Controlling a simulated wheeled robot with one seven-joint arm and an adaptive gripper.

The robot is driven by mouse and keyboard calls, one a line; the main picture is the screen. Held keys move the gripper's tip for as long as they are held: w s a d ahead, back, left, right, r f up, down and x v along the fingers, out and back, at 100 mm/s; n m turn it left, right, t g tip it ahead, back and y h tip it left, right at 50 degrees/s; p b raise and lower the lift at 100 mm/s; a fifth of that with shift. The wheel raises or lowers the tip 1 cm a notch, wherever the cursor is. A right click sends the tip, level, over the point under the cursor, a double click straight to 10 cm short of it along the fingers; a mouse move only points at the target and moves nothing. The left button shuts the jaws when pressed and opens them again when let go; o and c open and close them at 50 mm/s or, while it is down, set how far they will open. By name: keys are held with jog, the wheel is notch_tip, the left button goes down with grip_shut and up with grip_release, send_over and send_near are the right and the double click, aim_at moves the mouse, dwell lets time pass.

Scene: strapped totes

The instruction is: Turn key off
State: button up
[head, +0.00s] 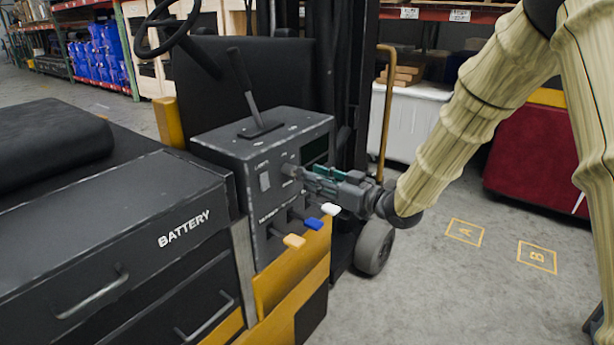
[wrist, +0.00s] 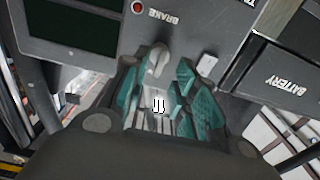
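The grey key (wrist: 158,60) sticks out of the dark control panel (head: 215,150) on the forklift. In the head view the key (head: 289,171) is small, just left of my gripper's tips. My gripper (head: 307,178) reaches in from the right, level with the key. In the wrist view its teal-padded fingers (wrist: 158,72) stand apart on either side of the key, with gaps visible beside it. I see no clear contact. The key's exact turn angle is hard to tell.
A white rocker switch (wrist: 207,65) sits beside the key, and a red button (wrist: 138,7) is near the BRAKE label. White (head: 330,209), blue (head: 314,223) and orange (head: 293,241) levers stick out below my gripper. A tall lever (head: 241,78) stands on top.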

jog(key=v, duration=0.7)
jog(key=shift+d, duration=0.15)
jog(key=shift+s, duration=0.1)
jog(key=s+d+f+m+g+h, duration=0.1)
jog(key=s+d+f+m+h, duration=0.2)
jog(key=f, duration=0.8)
jog(key=s+d+f+m+h, duration=0.1)
jog(key=s+f+m+h, duration=0.3)
jog(key=f, duration=0.7)
jog(key=s+d+f+m+g+h, duration=0.15)
jog(key=s+f, duration=0.35)
jog(key=f, duration=0.6)
jog(key=s+d+f+m+g+h, duration=0.1)
jog(key=s+f, duration=0.4)
jog(key=s, duration=0.6)
jog(key=s+d+f+m+g+h+p, duration=0.1)
jog(key=s+d+f+g+h, duration=0.2)
jog(key=s+f, duration=0.3)
jog(key=s+d+f+m+g+h, duration=0.1)
jog(key=s+d+f+g, duration=0.3)
jog(key=s, duration=1.2)
jog(key=shift+f+h+p, duration=0.3)
jog(key=shift+f+h, duration=0.25)
jog(key=shift+f, duration=0.2)
jog(key=shift+d, duration=0.1)
